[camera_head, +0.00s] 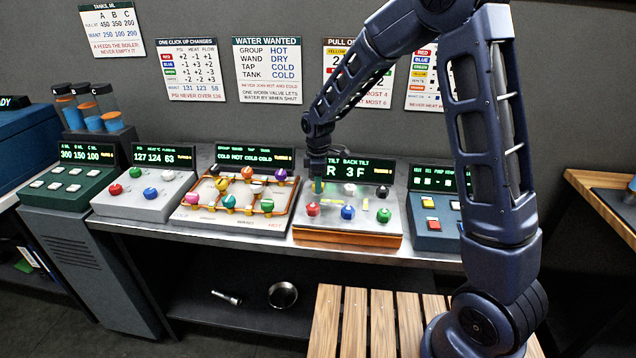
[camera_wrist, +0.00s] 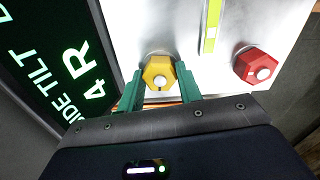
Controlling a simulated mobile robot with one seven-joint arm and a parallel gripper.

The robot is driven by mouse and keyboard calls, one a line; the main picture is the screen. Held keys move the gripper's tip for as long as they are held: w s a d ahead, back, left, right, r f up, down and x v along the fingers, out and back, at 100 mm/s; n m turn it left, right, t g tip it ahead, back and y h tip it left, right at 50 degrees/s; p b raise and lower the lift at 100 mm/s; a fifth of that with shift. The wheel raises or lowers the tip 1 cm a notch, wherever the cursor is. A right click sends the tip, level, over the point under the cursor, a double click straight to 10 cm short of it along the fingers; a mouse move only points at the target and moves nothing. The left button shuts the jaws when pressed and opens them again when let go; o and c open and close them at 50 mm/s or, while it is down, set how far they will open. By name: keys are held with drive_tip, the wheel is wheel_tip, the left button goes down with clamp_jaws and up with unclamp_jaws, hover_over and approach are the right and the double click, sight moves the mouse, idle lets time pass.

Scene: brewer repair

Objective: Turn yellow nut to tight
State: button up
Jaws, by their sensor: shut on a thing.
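In the head view my gripper (camera_head: 318,185) reaches down to the back left of the tilt panel (camera_head: 390,226) and hides the yellow nut. The display (camera_head: 357,171) above the panel shows tilt readings. In the wrist view the display (camera_wrist: 72,62) reads "SIDE TILT" and "4 R".
Red (camera_head: 313,209), blue (camera_head: 348,212) and green (camera_head: 383,215) nuts stand along the panel's front. White (camera_head: 352,189) and black (camera_head: 382,191) nuts stand at its back. A pipe panel (camera_head: 193,212) is to the left and a blue button box (camera_head: 428,238) to the right.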

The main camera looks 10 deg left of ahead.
drive_tip(key=m, duration=0.8)
drive_tip(key=shift+m, duration=0.4)
drive_tip(key=m, duration=0.3)
drive_tip(key=shift+m, duration=2.3)
drive_tip(key=o, duration=1)
wheel_tip(320, 180, up, 11)
